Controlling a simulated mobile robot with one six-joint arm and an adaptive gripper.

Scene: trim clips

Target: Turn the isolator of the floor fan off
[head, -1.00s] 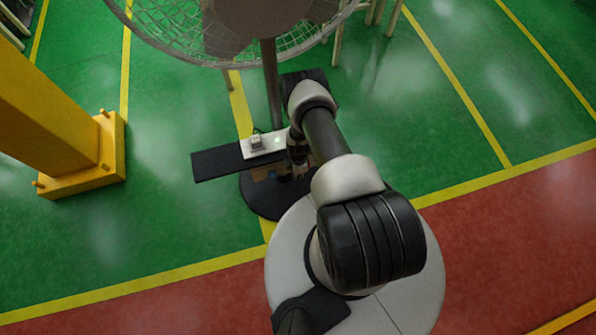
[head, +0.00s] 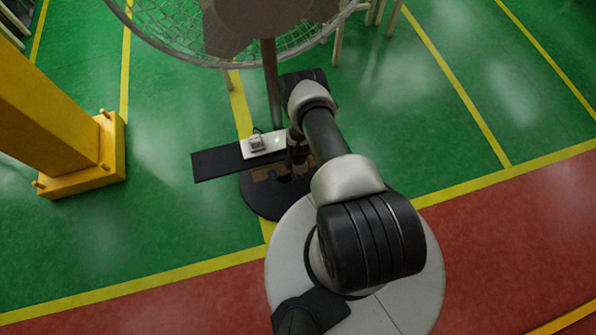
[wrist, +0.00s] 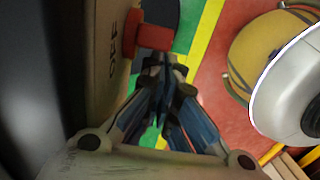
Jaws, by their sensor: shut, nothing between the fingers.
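The isolator's red handle (wrist: 150,36) stands out from a pale panel (wrist: 106,50) in the wrist view. Part of the lettering on the panel shows, apparently reading OFF. My gripper (wrist: 165,62) is shut and empty, its tips just below the red handle in the picture; I cannot tell whether they touch it. In the head view the floor fan (head: 262,18) stands on a dark pole above a round black base (head: 262,204).
A black board (head: 215,163) extends left under the white strip. A yellow post (head: 50,115) stands at the left. A yellow rounded thing (wrist: 262,48) shows at the right of the wrist view. The green floor (head: 440,130) to the right is clear.

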